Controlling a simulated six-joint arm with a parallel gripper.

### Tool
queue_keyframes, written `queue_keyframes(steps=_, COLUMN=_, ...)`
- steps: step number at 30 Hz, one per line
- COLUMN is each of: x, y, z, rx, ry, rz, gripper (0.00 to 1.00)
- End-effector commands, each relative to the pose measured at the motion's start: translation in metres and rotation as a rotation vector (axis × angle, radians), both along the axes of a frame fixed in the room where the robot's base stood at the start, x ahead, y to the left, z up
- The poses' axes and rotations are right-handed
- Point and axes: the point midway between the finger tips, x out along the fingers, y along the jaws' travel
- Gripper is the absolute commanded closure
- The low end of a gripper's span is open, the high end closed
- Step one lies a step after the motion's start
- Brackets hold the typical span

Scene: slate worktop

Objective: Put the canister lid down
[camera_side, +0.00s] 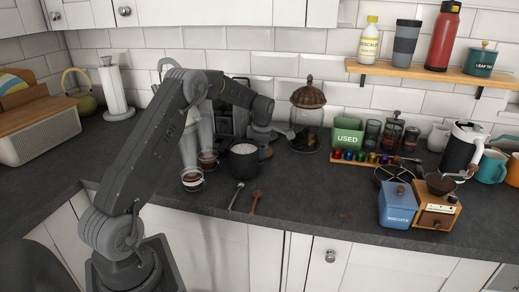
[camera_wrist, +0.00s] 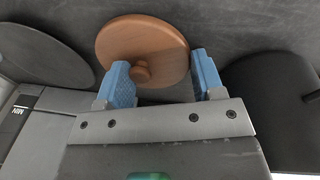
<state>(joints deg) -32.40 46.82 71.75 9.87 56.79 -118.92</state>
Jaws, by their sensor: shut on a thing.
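The canister lid (camera_wrist: 155,38) is a round tan wooden disc with a small knob (camera_wrist: 141,71), seen in the wrist view. My gripper (camera_wrist: 163,78) has blue fingertips on either side of the lid and is shut on it. The knob faces the wrist camera, nearer the left fingertip. In the side view my gripper (camera_side: 263,131) is above the worktop, behind and right of a dark open pot with white contents (camera_side: 243,149). The lid is not clear there; I cannot tell how high it is held.
A glass jar with a brown domed top (camera_side: 308,97) stands close to the right of my gripper. A green USED bin (camera_side: 347,134) and a row of coloured capsules (camera_side: 362,157) are farther right. The worktop (camera_side: 310,195) is clear at front centre.

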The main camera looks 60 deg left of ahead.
Motion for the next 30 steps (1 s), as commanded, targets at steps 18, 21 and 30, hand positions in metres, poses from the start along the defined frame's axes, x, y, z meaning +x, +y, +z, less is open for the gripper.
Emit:
queue_keyframes(steps=18, x=0.0, y=0.0, z=-0.002, rx=-0.001, ry=0.001, rz=0.0, gripper=0.13)
queue_keyframes(steps=21, x=0.0, y=0.0, z=-0.002, rx=-0.001, ry=0.001, rz=0.0, gripper=0.13)
queue_keyframes(steps=30, x=0.001, y=-0.004, z=0.028, rx=0.002, ry=-0.004, rz=-0.002, gripper=0.13)
